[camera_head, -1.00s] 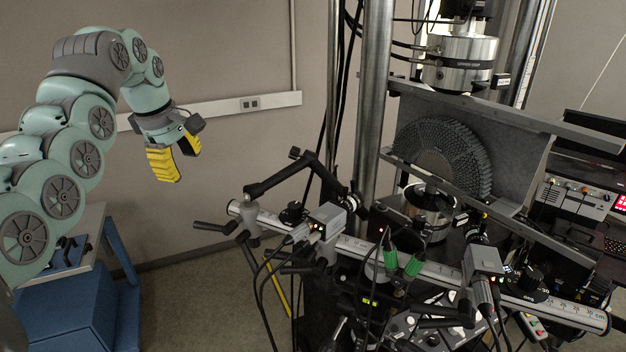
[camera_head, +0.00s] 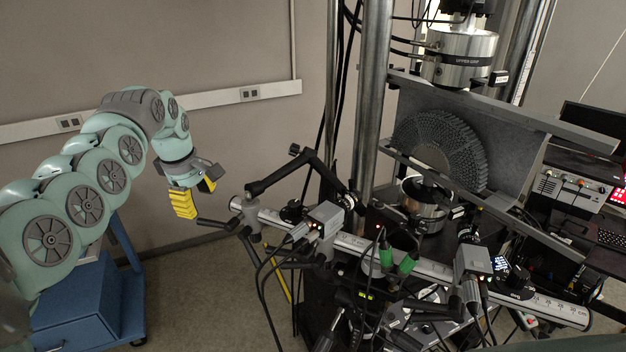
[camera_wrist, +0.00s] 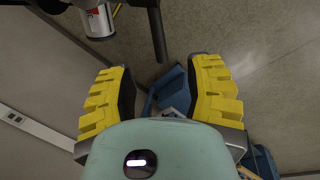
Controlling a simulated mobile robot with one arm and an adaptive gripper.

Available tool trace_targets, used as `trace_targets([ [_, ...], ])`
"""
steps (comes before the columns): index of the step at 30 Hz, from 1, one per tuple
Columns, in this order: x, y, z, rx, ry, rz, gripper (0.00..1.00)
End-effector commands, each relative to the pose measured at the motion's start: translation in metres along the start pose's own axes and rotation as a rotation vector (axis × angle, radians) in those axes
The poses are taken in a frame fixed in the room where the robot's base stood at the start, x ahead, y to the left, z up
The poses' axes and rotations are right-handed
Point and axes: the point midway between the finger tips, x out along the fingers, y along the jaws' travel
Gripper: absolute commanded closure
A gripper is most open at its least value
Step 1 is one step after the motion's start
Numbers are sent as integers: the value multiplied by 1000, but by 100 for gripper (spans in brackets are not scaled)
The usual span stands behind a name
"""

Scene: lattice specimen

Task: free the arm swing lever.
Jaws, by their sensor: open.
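A black lever handle (camera_head: 214,223) sticks out to the left from the clamp at the left end of the rail (camera_head: 345,239). I cannot tell for certain that it is the arm swing lever, as other dark handles sit close by. My gripper (camera_head: 197,199) is open and empty, just left of and above this handle, apart from it. In the wrist view, my gripper's yellow fingers (camera_wrist: 160,92) are spread wide. A dark rod (camera_wrist: 156,35) reaches in from the top between them, possibly the same lever. A jointed black arm (camera_head: 300,170) rises above the rail.
A grey camera (camera_head: 325,220) and cables hang on the rail. The load frame's column (camera_head: 372,100) and lattice specimen (camera_head: 440,145) stand to the right. A blue cabinet (camera_head: 75,305) is at lower left. Open floor (camera_head: 205,300) lies below my gripper.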

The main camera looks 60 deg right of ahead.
Motion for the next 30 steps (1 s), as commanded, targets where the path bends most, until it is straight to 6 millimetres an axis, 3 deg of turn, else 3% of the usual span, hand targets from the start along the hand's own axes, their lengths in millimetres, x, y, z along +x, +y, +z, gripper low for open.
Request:
trace_targets([
  [15, 55, 1, 3, 7, -1, -2, 49],
  [30, 74, 2, 2, 5, 0, 2, 49],
])
